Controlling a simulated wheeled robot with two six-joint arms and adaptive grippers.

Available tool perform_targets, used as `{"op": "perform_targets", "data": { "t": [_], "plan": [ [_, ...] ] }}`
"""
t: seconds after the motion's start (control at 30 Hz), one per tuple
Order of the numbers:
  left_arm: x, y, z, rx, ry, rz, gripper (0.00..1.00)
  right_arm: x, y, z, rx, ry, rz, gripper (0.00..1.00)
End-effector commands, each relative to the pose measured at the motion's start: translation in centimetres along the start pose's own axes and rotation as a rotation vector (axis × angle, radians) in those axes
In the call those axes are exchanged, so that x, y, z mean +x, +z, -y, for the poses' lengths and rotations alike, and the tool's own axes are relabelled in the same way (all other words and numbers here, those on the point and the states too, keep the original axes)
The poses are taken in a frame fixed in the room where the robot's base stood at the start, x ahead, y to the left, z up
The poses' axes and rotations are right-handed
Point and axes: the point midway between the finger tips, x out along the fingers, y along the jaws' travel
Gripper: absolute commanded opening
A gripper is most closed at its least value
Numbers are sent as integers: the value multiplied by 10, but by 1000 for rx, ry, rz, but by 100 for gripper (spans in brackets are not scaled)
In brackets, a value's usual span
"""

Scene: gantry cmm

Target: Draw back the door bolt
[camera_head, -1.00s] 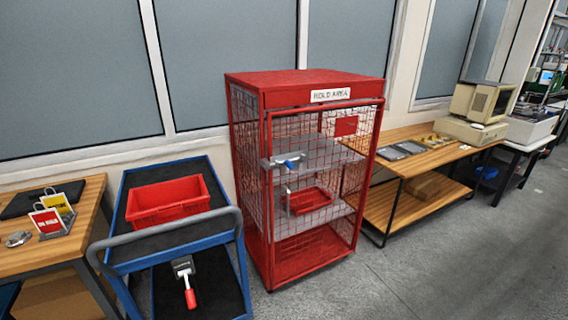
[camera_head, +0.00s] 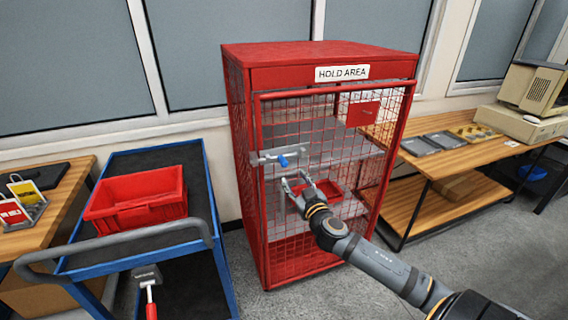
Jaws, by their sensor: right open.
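The red mesh cage (camera_head: 330,57) with a "HOLD AREA" sign (camera_head: 342,73) stands in the middle of the view. Its mesh door is shut. The door bolt (camera_head: 267,159) is a grey bar with a blue knob (camera_head: 284,161), lying across the left edge of the door. My right gripper (camera_head: 291,179) is open and empty, a little below the bolt and in front of the door; I see no contact with the bolt. My left gripper is not in view.
A blue cart (camera_head: 214,262) with a red bin (camera_head: 137,203) stands left of the cage. A wooden bench (camera_head: 468,157) with an old computer (camera_head: 532,88) stands to the right. A red tray (camera_head: 322,188) sits inside the cage.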

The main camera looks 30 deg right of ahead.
Motion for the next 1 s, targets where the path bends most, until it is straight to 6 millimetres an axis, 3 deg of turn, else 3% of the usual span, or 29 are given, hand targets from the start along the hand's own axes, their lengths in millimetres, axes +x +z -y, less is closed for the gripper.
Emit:
{"op": "perform_targets", "data": {
  "t": [0.3, 0.5, 0.87, 1.0],
  "plan": [
    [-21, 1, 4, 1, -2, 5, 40, 64, -4, -1, 8, 3, 1, 47],
    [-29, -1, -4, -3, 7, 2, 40, 92, -1, 0, 4, 1, 2, 47],
    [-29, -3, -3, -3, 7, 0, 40, 99, 1, 1, 1, -1, 2, 47],
    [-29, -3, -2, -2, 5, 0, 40, 98, 1, 1, 1, -1, 2, 29]
  ]
}}
